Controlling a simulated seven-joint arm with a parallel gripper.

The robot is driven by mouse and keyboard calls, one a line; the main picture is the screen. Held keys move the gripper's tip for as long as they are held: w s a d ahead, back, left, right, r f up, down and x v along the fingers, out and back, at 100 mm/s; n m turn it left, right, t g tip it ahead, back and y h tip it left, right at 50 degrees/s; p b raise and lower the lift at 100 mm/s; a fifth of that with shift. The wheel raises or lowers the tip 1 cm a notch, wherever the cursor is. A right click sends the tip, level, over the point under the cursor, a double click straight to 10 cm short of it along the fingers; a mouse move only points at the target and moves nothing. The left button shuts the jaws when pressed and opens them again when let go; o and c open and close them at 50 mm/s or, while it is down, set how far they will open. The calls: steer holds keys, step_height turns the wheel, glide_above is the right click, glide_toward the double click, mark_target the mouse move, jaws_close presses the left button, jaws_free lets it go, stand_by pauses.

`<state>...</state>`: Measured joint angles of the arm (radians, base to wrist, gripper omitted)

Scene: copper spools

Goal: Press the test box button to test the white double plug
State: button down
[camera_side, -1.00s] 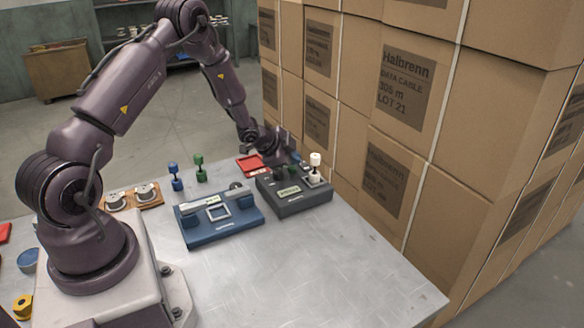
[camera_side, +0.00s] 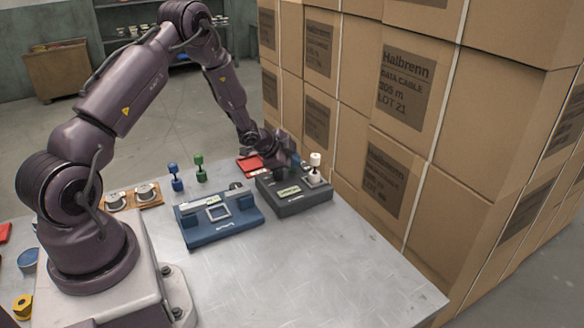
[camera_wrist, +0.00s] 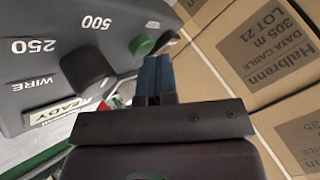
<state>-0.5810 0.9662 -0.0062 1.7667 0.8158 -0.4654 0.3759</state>
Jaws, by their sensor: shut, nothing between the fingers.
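The dark grey test box (camera_side: 305,204) stands at the back right of the table. The white double plug (camera_side: 315,160) stands upright at its right end. My gripper (camera_side: 294,160) is low over the back of the box. In the wrist view the test box (camera_wrist: 60,15) shows a black knob (camera_wrist: 86,72), a lit READY display (camera_wrist: 55,112) and a green button (camera_wrist: 142,45). My gripper's blue fingers (camera_wrist: 154,62) are shut and empty, their tips beside the button. I cannot tell whether they touch it. The plug is outside the wrist view.
A blue fixture (camera_side: 215,228) stands left of the test box. A blue plug (camera_side: 175,180) and a green plug (camera_side: 200,172) stand behind it. A red tray (camera_side: 247,164) lies behind the box. Stacked cartons (camera_side: 400,150) rise close on the right. The front table is clear.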

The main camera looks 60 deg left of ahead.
mark_target(292, 170)
steer(key=shift+f, duration=0.2)
steer(key=shift+r, duration=0.95)
steer(key=shift+r, duration=2.5)
